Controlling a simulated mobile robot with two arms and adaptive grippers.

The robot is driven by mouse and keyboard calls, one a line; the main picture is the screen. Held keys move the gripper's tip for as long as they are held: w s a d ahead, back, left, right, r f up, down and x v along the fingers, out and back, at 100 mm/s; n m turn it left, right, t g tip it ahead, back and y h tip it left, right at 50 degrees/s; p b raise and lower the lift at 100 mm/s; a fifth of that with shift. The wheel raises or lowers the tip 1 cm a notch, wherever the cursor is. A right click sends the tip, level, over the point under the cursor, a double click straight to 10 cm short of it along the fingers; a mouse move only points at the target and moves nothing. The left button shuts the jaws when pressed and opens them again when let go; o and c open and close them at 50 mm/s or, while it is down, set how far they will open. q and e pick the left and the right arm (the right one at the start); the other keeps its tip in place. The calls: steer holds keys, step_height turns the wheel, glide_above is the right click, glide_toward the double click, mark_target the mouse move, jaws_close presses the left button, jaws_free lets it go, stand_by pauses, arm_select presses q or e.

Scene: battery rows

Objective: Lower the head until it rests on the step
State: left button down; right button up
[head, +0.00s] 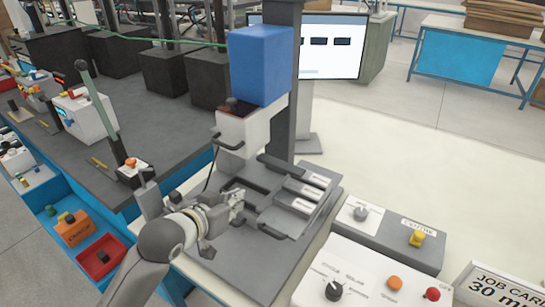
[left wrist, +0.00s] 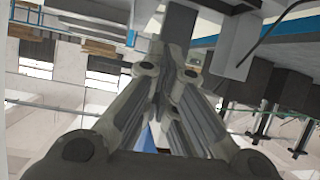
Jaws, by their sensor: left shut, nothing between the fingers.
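The head is a white block (head: 243,136) with a dark handle on its front, under a blue housing (head: 261,65) on a grey column (head: 283,135). It stands raised, with a gap above the grey fixture below. The step is probably the stepped grey block (head: 312,183) with white labels on its levels, right of and below the head. My left gripper (head: 238,200) is shut and empty, low in front of the fixture, below the head and apart from its handle. In the left wrist view its closed fingers (left wrist: 180,30) fill the middle. My right gripper is not in view.
A control box with a dark knob (head: 333,290) and orange and red buttons stands front right, beside a grey box with a yellow switch (head: 417,238). A job card (head: 500,290) stands at the right corner. The white table (head: 410,160) is clear behind them.

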arm_select(q)
steer(key=w+d+r+m+t+h, duration=0.1)
steer(key=w+d+r+m+h, duration=0.15)
steer(key=r, duration=0.85)
steer(key=p, duration=0.2)
glide_above(271, 157)
steer(key=s, duration=0.4)
step_height(271, 157, down, 2)
steer(key=shift+n, duration=0.45)
step_height(271, 157, down, 4)
steer(key=shift+s+a+f+p, duration=0.1)
steer(key=shift+f+p, duration=0.15)
steer(key=shift+p, duration=0.2)
steer(key=shift+f, duration=0.15)
step_height(271, 157, down, 4)
steer(key=shift+f+b, duration=0.2)
steer(key=shift+b, duration=0.9)
steer(key=shift+r, duration=0.15)
